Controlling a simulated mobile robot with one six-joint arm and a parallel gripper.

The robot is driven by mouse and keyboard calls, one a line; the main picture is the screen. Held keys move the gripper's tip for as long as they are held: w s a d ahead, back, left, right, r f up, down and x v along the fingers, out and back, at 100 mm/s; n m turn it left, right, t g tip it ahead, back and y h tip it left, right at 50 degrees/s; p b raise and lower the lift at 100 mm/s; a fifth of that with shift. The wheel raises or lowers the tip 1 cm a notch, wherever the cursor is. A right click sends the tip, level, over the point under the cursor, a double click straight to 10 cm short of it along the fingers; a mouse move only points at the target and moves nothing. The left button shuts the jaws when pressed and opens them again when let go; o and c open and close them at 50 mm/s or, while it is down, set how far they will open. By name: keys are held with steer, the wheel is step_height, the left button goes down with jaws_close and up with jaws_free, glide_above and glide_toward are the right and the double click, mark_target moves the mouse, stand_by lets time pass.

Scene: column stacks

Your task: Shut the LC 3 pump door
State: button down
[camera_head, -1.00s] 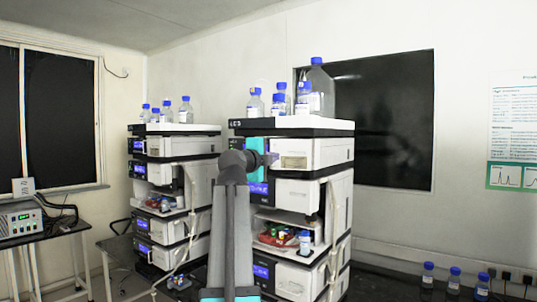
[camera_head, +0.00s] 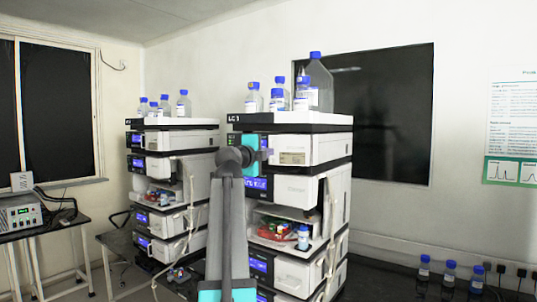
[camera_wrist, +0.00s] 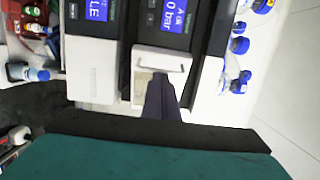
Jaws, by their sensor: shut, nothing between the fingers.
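The LC 3 stack (camera_head: 290,121) stands in the middle of the head view, with white modules and blue displays. Its pump is the upper module, with a white front (camera_head: 318,148). In the wrist view, turned on its side, the pump door (camera_wrist: 171,63) is a white panel with a bar handle beside a display reading "0 bar". A beige patch shows at its lower edge. How far the door stands open is unclear. My gripper (camera_head: 270,156) is in front of the pump. Its shut, empty fingers (camera_wrist: 160,98) point at the door's lower part; contact cannot be told.
Blue-capped bottles (camera_head: 321,85) stand on top of the stack. Small vials and a bottle (camera_head: 303,238) sit in an open bay lower down. A second stack (camera_head: 183,166) stands to the left. Several bottles (camera_head: 449,274) stand on the bench at right.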

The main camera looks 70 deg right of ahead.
steer(key=w+d+b, duration=0.2)
steer(key=d+b, duration=0.3)
steer(key=b, duration=0.5)
steer(key=shift+w+d, duration=0.3)
steer(key=shift+d, duration=0.05)
steer(key=shift+a, duration=0.1)
stand_by(0.5)
steer(key=w+a+b, duration=0.3)
steer(key=a+b, duration=0.1)
steer(key=a, duration=0.8)
steer(key=shift+a, duration=0.35)
stand_by(0.3)
